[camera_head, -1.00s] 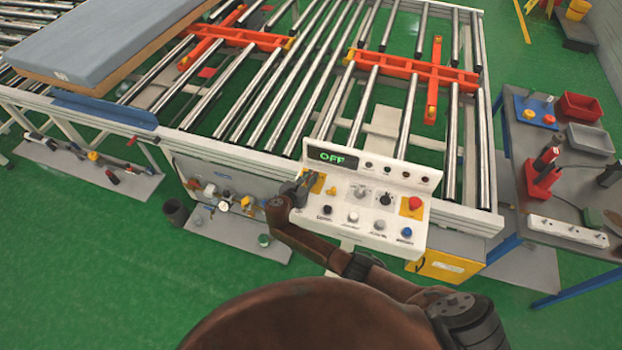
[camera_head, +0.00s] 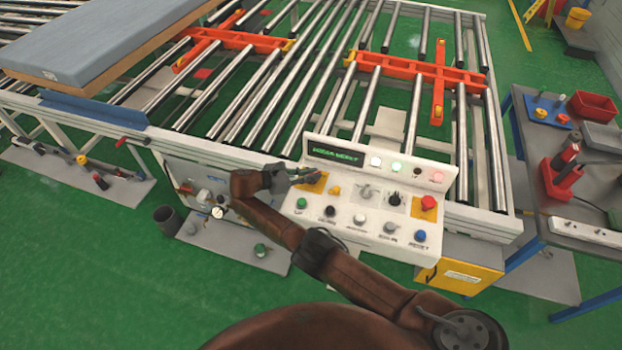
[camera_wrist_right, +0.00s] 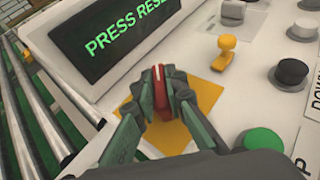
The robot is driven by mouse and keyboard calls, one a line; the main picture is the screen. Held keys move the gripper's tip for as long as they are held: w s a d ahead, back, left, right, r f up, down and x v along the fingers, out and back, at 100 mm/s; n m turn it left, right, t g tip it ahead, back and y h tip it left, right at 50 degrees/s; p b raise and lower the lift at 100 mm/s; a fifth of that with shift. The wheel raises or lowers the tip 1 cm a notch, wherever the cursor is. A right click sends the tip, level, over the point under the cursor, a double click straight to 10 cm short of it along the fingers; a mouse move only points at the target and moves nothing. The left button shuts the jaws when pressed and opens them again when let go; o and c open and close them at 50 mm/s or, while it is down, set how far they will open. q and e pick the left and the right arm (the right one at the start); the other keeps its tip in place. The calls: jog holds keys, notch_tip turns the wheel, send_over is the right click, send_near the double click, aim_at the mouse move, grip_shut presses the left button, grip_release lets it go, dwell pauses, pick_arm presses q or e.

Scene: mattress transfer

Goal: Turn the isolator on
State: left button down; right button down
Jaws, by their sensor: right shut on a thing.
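The control panel (camera_head: 341,222) is a white sloped box with several knobs and buttons. Its display (camera_head: 335,155) shows green text, which reads "PRESS RESE..." in the right wrist view (camera_wrist_right: 125,30). The isolator (camera_wrist_right: 160,88) is a red handle on a yellow square plate (camera_wrist_right: 196,98) at the panel's upper left. My right gripper (camera_head: 312,177) is at that plate. In the wrist view its fingers (camera_wrist_right: 158,98) are shut on the red handle, one on each side, and hide part of it. My left gripper is not in view.
A small yellow knob (camera_wrist_right: 226,50) and a green button (camera_wrist_right: 263,143) lie close to the gripper. A red emergency button (camera_head: 428,203) is at the panel's right and a blue button (camera_head: 420,236) below it. The roller conveyor (camera_head: 300,80) stands behind, with a grey mattress (camera_head: 95,45).

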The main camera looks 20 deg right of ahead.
dwell(0.3)
jog(key=c, duration=2)
grip_release()
jog(key=shift+d, duration=0.1)
jog(key=shift+o, duration=0.2)
jog(key=shift+a, duration=0.25)
jog(key=v, duration=0.7)
jog(key=shift+r, duration=0.1)
